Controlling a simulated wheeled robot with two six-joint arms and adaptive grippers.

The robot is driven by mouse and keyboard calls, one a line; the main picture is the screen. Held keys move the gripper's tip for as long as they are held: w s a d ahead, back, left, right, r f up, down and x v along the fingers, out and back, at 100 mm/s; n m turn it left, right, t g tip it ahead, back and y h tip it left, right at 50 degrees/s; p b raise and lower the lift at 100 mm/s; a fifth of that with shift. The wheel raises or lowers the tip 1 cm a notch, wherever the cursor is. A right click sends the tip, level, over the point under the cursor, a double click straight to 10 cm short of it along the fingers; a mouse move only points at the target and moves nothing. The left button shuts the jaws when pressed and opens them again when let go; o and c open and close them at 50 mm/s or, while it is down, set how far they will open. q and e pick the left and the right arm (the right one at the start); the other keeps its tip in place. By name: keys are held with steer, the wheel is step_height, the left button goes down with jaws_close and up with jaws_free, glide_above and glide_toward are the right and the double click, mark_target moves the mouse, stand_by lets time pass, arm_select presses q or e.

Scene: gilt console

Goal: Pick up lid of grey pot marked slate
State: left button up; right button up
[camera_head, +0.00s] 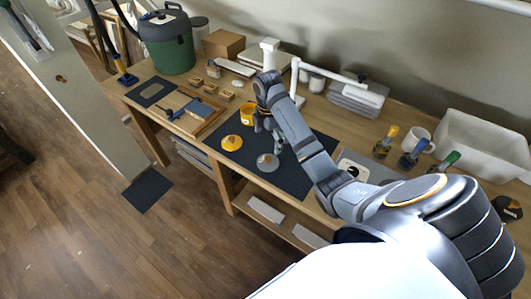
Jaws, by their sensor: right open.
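A grey round lid with a small knob (267,162) lies on the dark mat (299,183). A yellow lid (232,142) lies on the mat to its left, and a yellow pot (247,116) stands behind that. My right gripper (268,138) is open above the mat, just behind the grey lid in the picture and apart from the yellow lid. I cannot make out a grey pot; my right arm and gripper cover part of the mat. No slate marking is readable. My left gripper is not in view.
A wooden tray (203,117) with blue tools and several small wooden blocks lie left of the mat. A green vacuum (170,45) stands at the far left. A white mug (417,138), several coloured-handled tools and a white bin (480,140) stand at the right.

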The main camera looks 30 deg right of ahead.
steer(key=b, duration=0.4)
glide_above(268, 158)
step_height(268, 158, down, 5)
steer(key=shift+r, duration=0.2)
steer(key=shift+w+f+b, duration=0.1)
steer(key=shift+f+b, duration=0.7)
steer(key=shift+b, duration=0.05)
step_height(268, 158, down, 4)
steer(key=b, duration=0.3)
steer(key=shift+d+r, duration=0.1)
steer(key=shift+f, duration=0.25)
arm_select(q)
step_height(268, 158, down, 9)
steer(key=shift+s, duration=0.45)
arm_select(e)
steer(key=shift+r, duration=0.1)
steer(key=shift+c, duration=1.1)
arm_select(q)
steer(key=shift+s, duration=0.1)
arm_select(e)
jaws_close()
